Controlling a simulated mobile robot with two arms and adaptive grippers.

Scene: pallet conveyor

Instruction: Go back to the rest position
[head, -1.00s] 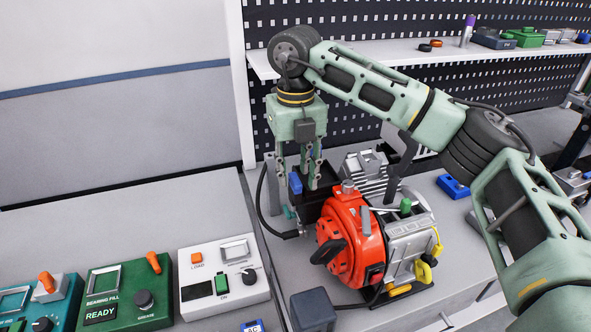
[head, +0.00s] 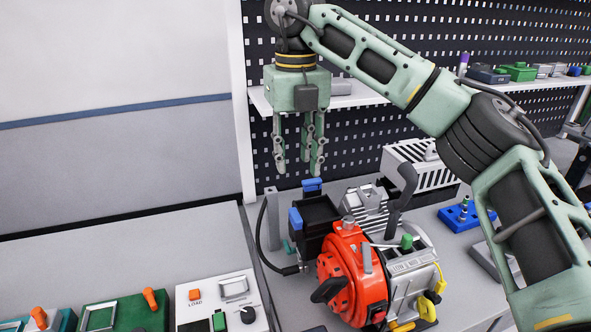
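My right gripper (head: 299,168) hangs pointing down, high above the bench in front of the perforated panel. Its fingers are apart with nothing between them. Below it stands a black open box (head: 314,218) with blue tabs (head: 312,185), behind a red and silver engine-like machine (head: 350,268). There is a clear gap between the fingertips and the box. My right arm reaches in from the right side of the view. My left gripper is not in view.
A white control box (head: 222,299) and a green one (head: 125,312) stand at the lower left. A shelf (head: 350,96) with small items runs along the perforated panel (head: 400,40). A blue tray (head: 466,216) and a white slotted box (head: 420,165) are on the bench.

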